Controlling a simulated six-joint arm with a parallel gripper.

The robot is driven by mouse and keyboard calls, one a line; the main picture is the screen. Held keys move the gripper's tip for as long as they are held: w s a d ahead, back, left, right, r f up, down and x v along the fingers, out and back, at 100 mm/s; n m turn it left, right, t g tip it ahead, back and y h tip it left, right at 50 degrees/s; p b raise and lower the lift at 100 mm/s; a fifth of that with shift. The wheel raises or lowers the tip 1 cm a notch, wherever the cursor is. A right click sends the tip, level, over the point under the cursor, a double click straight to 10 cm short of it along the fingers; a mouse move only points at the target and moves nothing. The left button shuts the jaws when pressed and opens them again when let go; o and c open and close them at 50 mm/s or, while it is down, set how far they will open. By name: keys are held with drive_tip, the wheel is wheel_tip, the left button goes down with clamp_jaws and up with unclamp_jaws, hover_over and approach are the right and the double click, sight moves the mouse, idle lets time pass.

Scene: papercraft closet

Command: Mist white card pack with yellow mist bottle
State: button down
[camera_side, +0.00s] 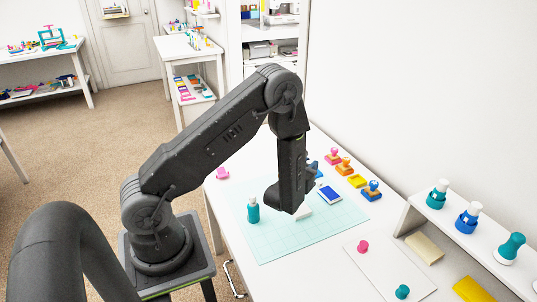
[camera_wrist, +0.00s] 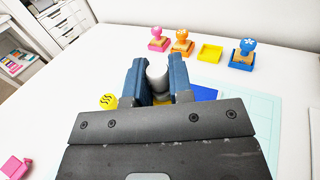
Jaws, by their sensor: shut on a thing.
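My gripper (camera_wrist: 157,72) is shut on a pale cylindrical part between its two dark blue fingers, which looks like the top of the yellow mist bottle. A round yellow part (camera_wrist: 109,101) with a black wavy mark shows just left of the fingers in the wrist view; its join to the held part is hidden. In the side view my gripper (camera_side: 310,180) is over the far part of the mat, and its wrist hides what it holds. A small white block (camera_side: 303,212), likely the white card pack, lies on the mat just below my wrist, partly covered.
A teal bottle (camera_side: 252,210) stands on the pale cutting mat (camera_side: 265,238). A white shelf (camera_side: 409,218) with bottles stands at right. The mat's near part is clear.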

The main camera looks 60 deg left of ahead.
drive_tip(key=w+d+f+m+t+h, duration=0.1)
drive_tip(key=w+d+m+h, duration=0.2)
drive_tip(key=d, duration=1)
drive_tip(key=w+h, duration=0.2)
drive_tip(key=w, duration=0.2)
drive_tip(key=shift+w+f+t, duration=0.3)
drive_tip(key=shift+f+t, duration=0.1)
drive_tip(key=shift+f, duration=1.85)
drive_tip(key=c, duration=0.9)
unclamp_jaws()
drive_tip(key=shift+c, duration=0.2)
drive_tip(key=shift+s, duration=0.1)
